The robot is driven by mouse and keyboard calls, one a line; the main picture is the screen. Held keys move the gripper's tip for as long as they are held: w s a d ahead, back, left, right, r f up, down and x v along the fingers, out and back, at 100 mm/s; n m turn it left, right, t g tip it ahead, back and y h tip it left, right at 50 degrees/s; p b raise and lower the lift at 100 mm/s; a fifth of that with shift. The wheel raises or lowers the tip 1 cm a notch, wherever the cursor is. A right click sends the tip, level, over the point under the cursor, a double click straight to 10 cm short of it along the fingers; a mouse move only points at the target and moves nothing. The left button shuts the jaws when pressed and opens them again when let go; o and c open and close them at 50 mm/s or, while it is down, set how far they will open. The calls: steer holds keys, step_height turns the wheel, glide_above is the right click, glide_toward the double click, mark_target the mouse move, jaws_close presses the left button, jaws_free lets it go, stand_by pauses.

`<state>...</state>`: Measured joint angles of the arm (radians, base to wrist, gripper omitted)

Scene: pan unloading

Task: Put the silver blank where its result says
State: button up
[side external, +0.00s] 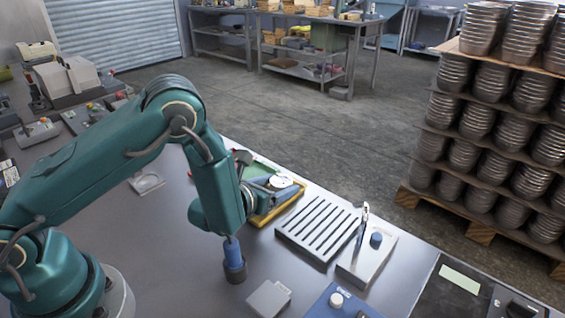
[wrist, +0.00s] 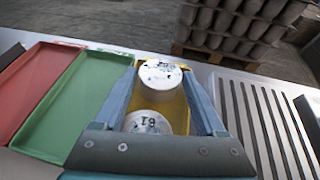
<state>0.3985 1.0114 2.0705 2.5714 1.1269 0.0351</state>
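A silver-white round blank (wrist: 160,76) with dark marks on its top sits between my fingertips in the wrist view; it also shows in the side view (side external: 282,182). My gripper (wrist: 159,72) has a finger on either side, very close to it; contact is unclear. A second silver blank (wrist: 148,123), with dark characters on top, is nearer the palm. Both appear at the yellow tray (wrist: 181,112), whose edge shows in the side view (side external: 277,208). A green tray (wrist: 85,100) and a red tray (wrist: 32,82) lie to its left.
A slotted grey rack (side external: 318,228) stands right of the yellow tray. Beside it is a grey device (side external: 366,260) with a blue knob and an upright part. A blue box (side external: 338,302) and small grey box (side external: 268,298) are nearer the camera. Stacked pans (side external: 490,130) stand beyond the table.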

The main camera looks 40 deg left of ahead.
steer(key=shift+r, duration=0.2)
steer(key=v, duration=0.7)
steer(key=shift+s, duration=0.2)
